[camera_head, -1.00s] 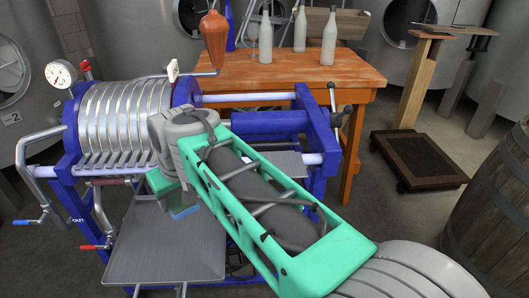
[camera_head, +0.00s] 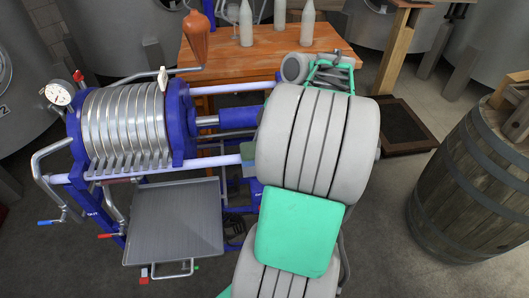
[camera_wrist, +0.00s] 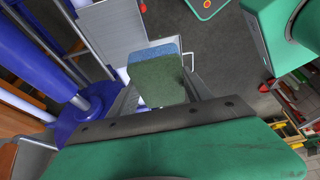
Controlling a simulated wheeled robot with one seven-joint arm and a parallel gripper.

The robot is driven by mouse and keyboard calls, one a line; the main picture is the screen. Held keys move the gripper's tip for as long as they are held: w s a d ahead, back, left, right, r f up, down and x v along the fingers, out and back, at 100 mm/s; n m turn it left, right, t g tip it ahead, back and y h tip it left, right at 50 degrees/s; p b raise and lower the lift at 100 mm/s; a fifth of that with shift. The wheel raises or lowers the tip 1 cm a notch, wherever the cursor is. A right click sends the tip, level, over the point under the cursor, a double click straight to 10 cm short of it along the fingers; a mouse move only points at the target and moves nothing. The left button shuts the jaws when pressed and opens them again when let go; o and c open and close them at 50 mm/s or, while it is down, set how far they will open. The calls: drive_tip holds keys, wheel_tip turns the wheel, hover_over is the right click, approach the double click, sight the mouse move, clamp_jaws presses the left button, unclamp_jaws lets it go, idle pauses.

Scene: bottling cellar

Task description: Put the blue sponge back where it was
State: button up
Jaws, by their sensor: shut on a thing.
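The sponge (camera_wrist: 158,84) has a green face and a blue part at its far edge in the wrist view. My gripper (camera_wrist: 162,92) is shut on it, with a grey finger on each side. The sponge is held in the air, with the floor and a metal tray visible beyond it. In the head view my arm's thick grey links hide most of the gripper. A small grey-green patch shows at their left edge by the press rail; I cannot tell if it is the sponge or my gripper.
The blue filter press (camera_head: 180,125) with silver plates stands at the left. Its flat metal tray (camera_head: 175,222) is bare. A wooden table (camera_head: 225,62) with bottles and an orange vessel is behind. A barrel (camera_head: 470,190) stands at the right, with open floor before it.

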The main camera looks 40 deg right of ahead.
drive_tip(key=w+d+f, duration=0.1)
drive_tip(key=f, duration=0.1)
drive_tip(key=w+d+f, duration=0.1)
drive_tip(key=d+f, duration=0.1)
drive_tip(key=w+d+f, duration=0.2)
drive_tip(key=shift+d+f+p, duration=0.15)
drive_tip(key=shift+f+p, duration=0.2)
wheel_tip(320, 180, down, 2)
drive_tip(key=shift+f+p, duration=0.25)
drive_tip(key=shift+p, duration=0.2)
drive_tip(key=shift+f, duration=0.4)
drive_tip(key=o, duration=1.3)
